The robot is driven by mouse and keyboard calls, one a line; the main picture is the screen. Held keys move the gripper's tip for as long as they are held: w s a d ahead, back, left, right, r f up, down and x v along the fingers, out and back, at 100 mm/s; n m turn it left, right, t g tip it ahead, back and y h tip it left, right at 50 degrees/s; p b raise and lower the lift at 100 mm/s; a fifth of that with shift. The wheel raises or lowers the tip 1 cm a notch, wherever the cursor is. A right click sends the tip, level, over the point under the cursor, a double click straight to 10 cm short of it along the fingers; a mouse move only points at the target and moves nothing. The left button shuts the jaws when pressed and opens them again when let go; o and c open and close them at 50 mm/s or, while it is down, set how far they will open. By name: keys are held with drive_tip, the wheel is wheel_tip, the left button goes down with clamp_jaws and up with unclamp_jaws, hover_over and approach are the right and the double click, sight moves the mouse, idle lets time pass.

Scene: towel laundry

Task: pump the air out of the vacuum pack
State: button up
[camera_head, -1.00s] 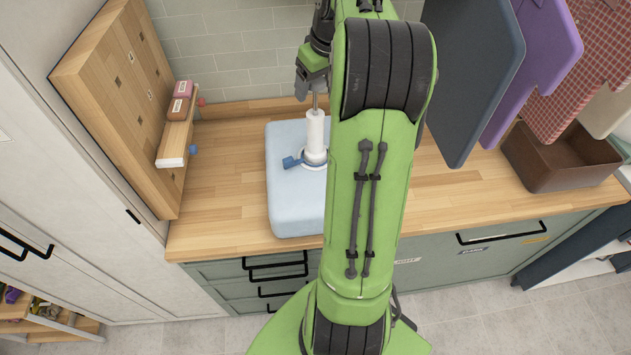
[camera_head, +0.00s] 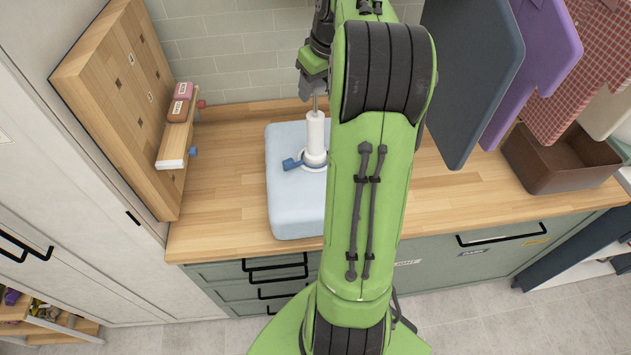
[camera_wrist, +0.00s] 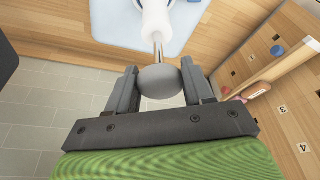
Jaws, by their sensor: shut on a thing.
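The vacuum pack (camera_head: 288,208) is a pale blue, puffed block lying on the wooden counter, partly hidden by my green arm. A white pump (camera_head: 316,133) stands upright on its top, with a thin metal rod rising from it and a blue cap or clip (camera_head: 292,163) beside its base. My gripper (camera_head: 314,82) is above the pump at the rod's top. In the wrist view, my gripper (camera_wrist: 160,82) is shut on the grey rounded pump handle (camera_wrist: 160,81), one finger on each side. The rod and white pump body (camera_wrist: 157,22) show beyond it, over the pack (camera_wrist: 115,18).
A wooden pegboard with a small shelf (camera_head: 172,150) holding little labelled blocks stands at the left. Towels (camera_head: 470,70) hang at the right above a brown bin (camera_head: 560,160). The wooden counter (camera_head: 225,215) is clear left of the pack.

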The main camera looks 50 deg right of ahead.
sight(314, 115)
drive_tip(key=shift+f+b, duration=2)
drive_tip(key=shift+f, duration=0.85)
wheel_tip(314, 115, up, 6)
drive_tip(key=p, duration=0.5)
drive_tip(key=shift+f, duration=0.45)
drive_tip(key=shift+f+b, duration=2.35)
drive_tip(key=shift+f, duration=0.55)
wheel_tip(314, 115, up, 5)
drive_tip(key=p, duration=0.5)
drive_tip(key=shift+r, duration=0.1)
